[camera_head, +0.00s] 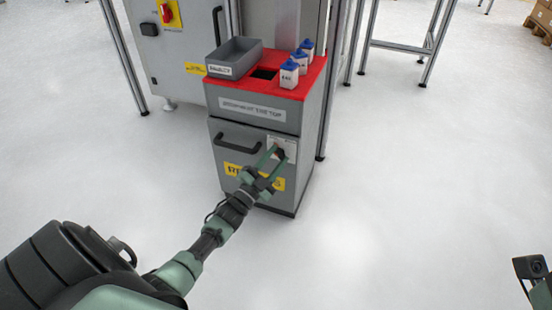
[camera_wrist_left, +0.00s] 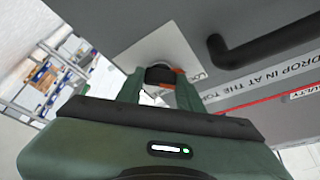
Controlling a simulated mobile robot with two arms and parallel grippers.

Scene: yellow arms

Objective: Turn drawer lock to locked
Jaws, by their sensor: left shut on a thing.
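The grey drawer cabinet (camera_head: 238,142) stands ahead with a black drawer handle (camera_head: 236,144) on its front. The drawer looks shut. The lock plate (camera_head: 287,147) is a pale plate right of the handle. My left gripper (camera_head: 275,153) is at this plate, its green fingers shut on the dark lock knob (camera_head: 281,153). In the left wrist view the fingers are on either side of the dark knob with orange marks (camera_wrist_left: 163,76), in front of the pale plate (camera_wrist_left: 165,45). The fingers partly hide the knob, and its exact angle is unclear. My right gripper (camera_head: 526,284) shows only partly at the lower right edge.
On the cabinet's red top (camera_head: 270,86) stand a grey bin (camera_head: 233,58) and several small white bottles with blue caps (camera_head: 289,75). A larger grey machine (camera_head: 180,50) with a red switch is behind left. The floor at right (camera_head: 420,170) is clear.

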